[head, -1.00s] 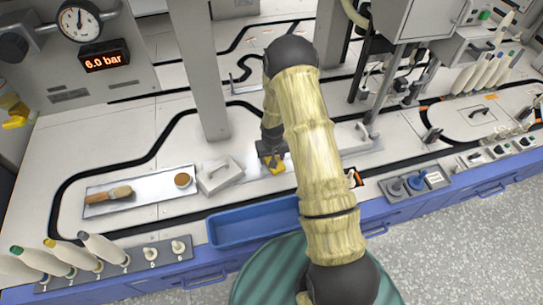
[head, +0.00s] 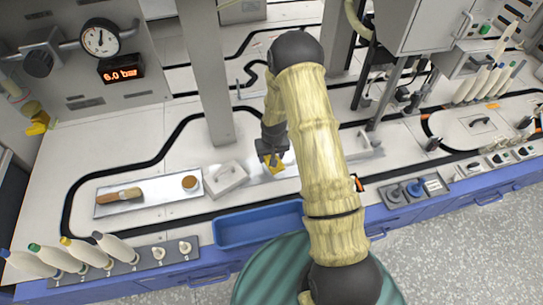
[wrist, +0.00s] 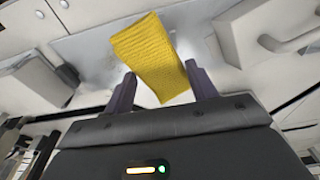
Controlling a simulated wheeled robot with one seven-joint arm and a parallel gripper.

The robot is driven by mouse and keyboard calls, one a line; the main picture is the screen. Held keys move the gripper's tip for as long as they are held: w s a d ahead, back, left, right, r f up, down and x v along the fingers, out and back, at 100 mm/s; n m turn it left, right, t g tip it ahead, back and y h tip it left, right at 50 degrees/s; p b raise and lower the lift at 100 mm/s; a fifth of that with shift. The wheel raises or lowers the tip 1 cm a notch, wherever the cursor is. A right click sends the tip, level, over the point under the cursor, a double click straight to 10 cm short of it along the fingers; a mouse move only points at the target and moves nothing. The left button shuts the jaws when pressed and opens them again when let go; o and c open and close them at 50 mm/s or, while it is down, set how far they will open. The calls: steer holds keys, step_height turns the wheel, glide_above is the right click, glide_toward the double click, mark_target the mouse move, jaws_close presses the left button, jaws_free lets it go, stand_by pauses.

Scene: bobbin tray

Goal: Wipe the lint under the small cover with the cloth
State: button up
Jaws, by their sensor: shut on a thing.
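My gripper (head: 270,160) is shut on the yellow cloth (head: 274,168), low over a bare metal strip on the bench. In the wrist view the cloth (wrist: 150,58) sticks out between the two fingertips (wrist: 160,85). A small white cover (head: 226,178) with a bar handle lies just left of the gripper, apart from it. I cannot tell whether the cloth touches the surface.
A blue bin (head: 258,224) hangs at the front edge. A grey post (head: 208,80) stands behind the cover.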

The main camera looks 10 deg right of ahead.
steer(key=shift+r+p, duration=1.1)
steer(key=shift+r, duration=0.35)
steer(key=shift+r, duration=0.2)
steer(key=s+r, duration=0.1)
steer(key=r, duration=0.2)
steer(key=s+r, duration=0.1)
steer(key=r, duration=0.2)
steer(key=s+r, duration=0.1)
steer(key=r, duration=0.2)
steer(key=shift+s+r, duration=0.3)
steer(key=shift+s, duration=0.1)
